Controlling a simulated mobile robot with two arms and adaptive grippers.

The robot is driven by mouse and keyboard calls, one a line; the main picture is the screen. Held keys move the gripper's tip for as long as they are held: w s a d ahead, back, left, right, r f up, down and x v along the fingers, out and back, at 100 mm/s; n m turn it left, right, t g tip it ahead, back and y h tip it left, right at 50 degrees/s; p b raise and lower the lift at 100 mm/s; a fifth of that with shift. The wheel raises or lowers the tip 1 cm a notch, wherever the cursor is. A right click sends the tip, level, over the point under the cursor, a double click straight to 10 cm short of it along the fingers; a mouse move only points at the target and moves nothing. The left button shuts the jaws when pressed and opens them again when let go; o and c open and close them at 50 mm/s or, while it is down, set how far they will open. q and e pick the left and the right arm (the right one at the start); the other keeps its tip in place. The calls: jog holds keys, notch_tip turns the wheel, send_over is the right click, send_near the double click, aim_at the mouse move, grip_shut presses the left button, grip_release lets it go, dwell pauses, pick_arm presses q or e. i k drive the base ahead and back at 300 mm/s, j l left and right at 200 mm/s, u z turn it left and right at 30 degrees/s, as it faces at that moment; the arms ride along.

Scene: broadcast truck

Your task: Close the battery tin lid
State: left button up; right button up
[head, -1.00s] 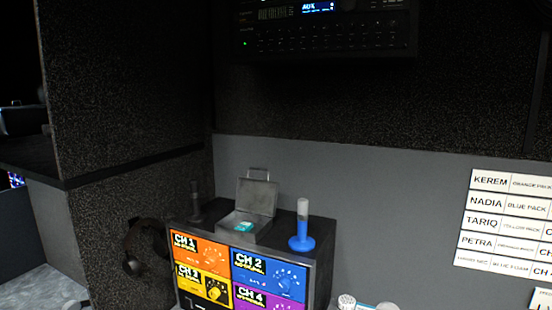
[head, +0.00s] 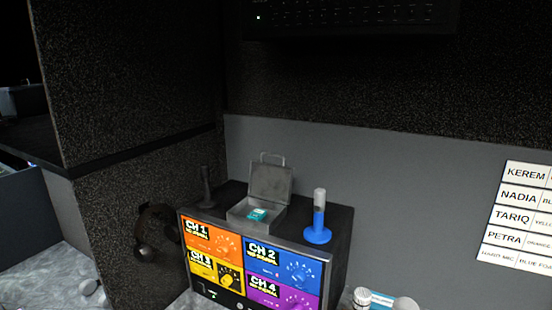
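The battery tin (head: 243,213) is a small grey metal box on top of the black cabinet with coloured channel panels. Its lid (head: 270,183) stands open, tilted up at the back, with a wire handle at its top edge. A small teal item (head: 257,214) lies inside the tin. Neither of my grippers shows in the head view.
A blue-based microphone (head: 318,220) stands right of the tin, and a dark one (head: 206,188) stands left of it. The cabinet (head: 340,240) has orange, blue, yellow and purple fronts. Headphones (head: 150,232) hang on the left panel. Name labels (head: 520,215) are on the right wall.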

aim_at(267, 182)
jog(key=i+j+z, duration=0.3)
jog(key=j, duration=0.35)
jog(key=i+j+z, duration=0.15)
jog(key=j, duration=0.25)
jog(key=i, duration=0.05)
